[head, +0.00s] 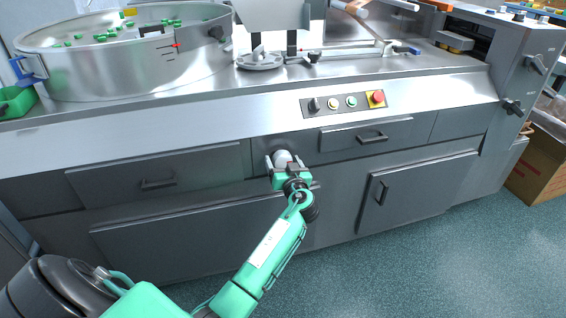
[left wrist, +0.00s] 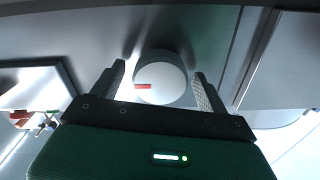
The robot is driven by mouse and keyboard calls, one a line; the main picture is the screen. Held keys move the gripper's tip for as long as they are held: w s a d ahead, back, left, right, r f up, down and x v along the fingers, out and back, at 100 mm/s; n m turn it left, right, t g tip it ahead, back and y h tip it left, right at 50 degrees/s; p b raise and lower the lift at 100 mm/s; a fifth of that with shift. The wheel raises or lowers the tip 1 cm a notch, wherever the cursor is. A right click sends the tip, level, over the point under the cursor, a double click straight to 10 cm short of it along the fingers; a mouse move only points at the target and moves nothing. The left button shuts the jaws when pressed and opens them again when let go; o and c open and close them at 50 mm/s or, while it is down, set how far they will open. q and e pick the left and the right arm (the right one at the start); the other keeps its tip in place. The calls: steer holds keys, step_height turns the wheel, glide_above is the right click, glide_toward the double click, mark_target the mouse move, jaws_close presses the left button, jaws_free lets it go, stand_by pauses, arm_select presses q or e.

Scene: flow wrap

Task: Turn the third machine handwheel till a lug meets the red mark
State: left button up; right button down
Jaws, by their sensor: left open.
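A round pale grey knob (head: 283,157), which looks like a machine handwheel, sticks out from the dark front panel below the control buttons. In the left wrist view its pale round face (left wrist: 165,75) lies between my fingers. A short red mark (left wrist: 143,87) shows at the left part of this face. No lug can be made out on it. My left gripper (head: 283,163) is open, with one finger on each side of the knob; whether they touch it I cannot tell. My right gripper is not in view.
The steel machine front has drawer handles (head: 372,138) and a button panel (head: 345,102) above the knob. A large round bowl (head: 130,75) with green pieces stands at the left. Black lobed knobs (head: 513,107) sit at the right. A cardboard box (head: 540,165) stands on the floor.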

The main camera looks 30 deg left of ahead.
arm_select(q)
steer(key=shift+w+a, duration=0.15)
steer(key=shift+a, duration=0.05)
steer(key=c, duration=1)
